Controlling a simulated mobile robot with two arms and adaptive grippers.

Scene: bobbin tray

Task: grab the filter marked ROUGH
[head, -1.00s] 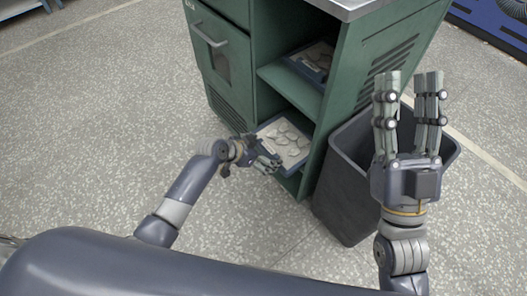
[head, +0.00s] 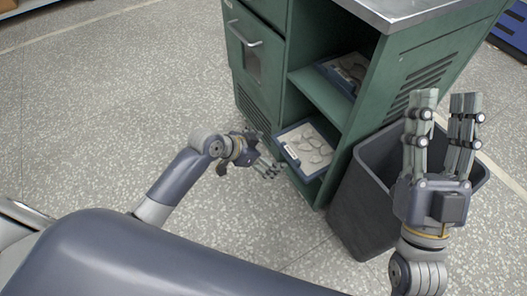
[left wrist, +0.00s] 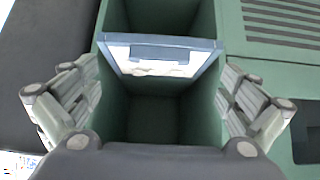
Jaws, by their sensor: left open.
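A blue-framed tray (head: 289,151) with pale rounded pieces sits on the lower shelf of the green cabinet. A similar tray (head: 328,70) sits on the shelf above it. Neither shows a readable mark, so I cannot tell which is ROUGH. My left gripper (head: 268,168) is open and empty, low in front of the lower shelf and apart from its tray. In the left wrist view, the spread fingers of the left gripper (left wrist: 155,105) flank an open bay with a blue-framed tray (left wrist: 113,54) across its upper part. My right gripper (head: 442,135) is open and empty, fingers up.
The green cabinet (head: 393,87) has a metal top (head: 405,8) and a handled door (head: 250,50) left of the shelves. A dark bin (head: 350,215) stands against its right side, below my right gripper. The speckled floor (head: 120,100) to the left is clear.

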